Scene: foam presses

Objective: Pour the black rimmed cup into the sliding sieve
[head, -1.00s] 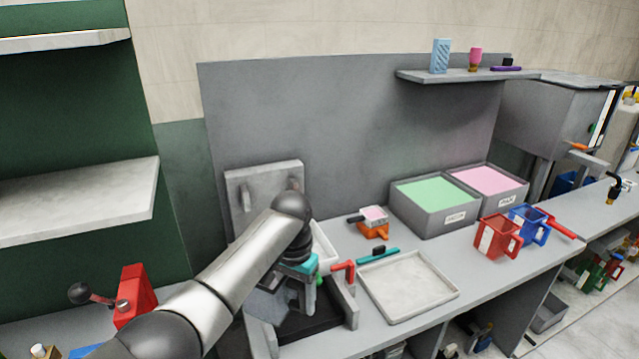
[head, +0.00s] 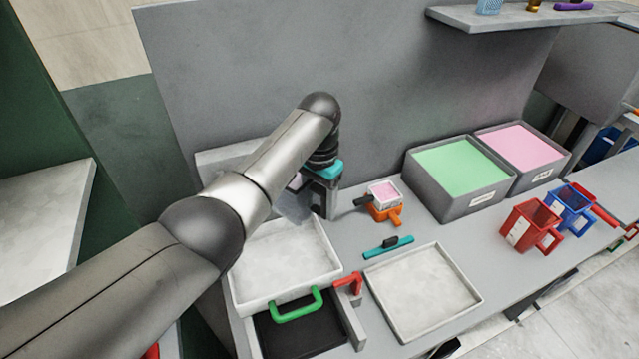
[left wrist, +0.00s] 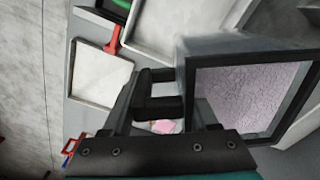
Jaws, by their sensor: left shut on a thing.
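My left gripper (head: 318,200) is shut on the dark handle of the black rimmed cup (head: 291,207). In the left wrist view the gripper (left wrist: 160,100) shows below the handle, and the cup (left wrist: 188,85) is at the right. Its black square rim frames pale pinkish-grey contents (left wrist: 245,100). The cup is above the back edge of the white tray-like sieve (head: 237,295), which has a green handle (head: 297,306) at its front. I cannot tell how far the cup is tilted. My right gripper is not in view.
A second white tray (head: 425,290) lies to the right, with a red handle (head: 349,283) between.

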